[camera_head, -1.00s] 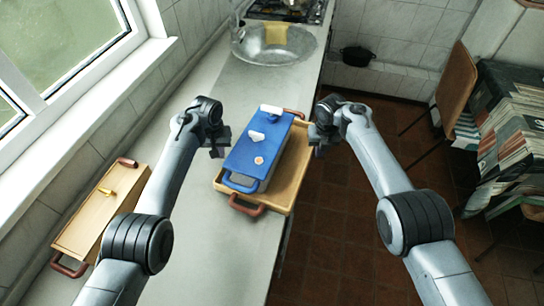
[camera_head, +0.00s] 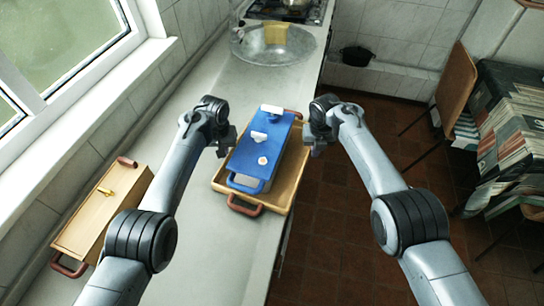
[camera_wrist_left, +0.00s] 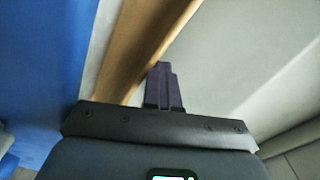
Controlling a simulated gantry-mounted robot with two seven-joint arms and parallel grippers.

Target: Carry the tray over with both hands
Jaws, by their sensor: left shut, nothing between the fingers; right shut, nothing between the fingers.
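A wooden tray (camera_head: 275,197) with red-brown handles lies on the grey counter near its right edge. A blue tray (camera_head: 262,168) with blue handles sits on top of it, over a grey body. Small white pieces (camera_head: 258,136) and a round pale piece (camera_head: 262,160) are on the blue top. My left gripper (camera_head: 226,141) is shut and empty at the blue tray's left side. In the left wrist view its dark fingers (camera_wrist_left: 163,85) show near the wooden rim (camera_wrist_left: 142,40), apart from the blue side (camera_wrist_left: 45,55). My right gripper (camera_head: 314,138) is shut and empty at the right side.
A long wooden box (camera_head: 103,207) with a brass knob and red-brown handles stands at the left by the wall. A sink (camera_head: 275,52) and a stove (camera_head: 290,10) are at the back. Counter before the trays is clear; the floor drops off right.

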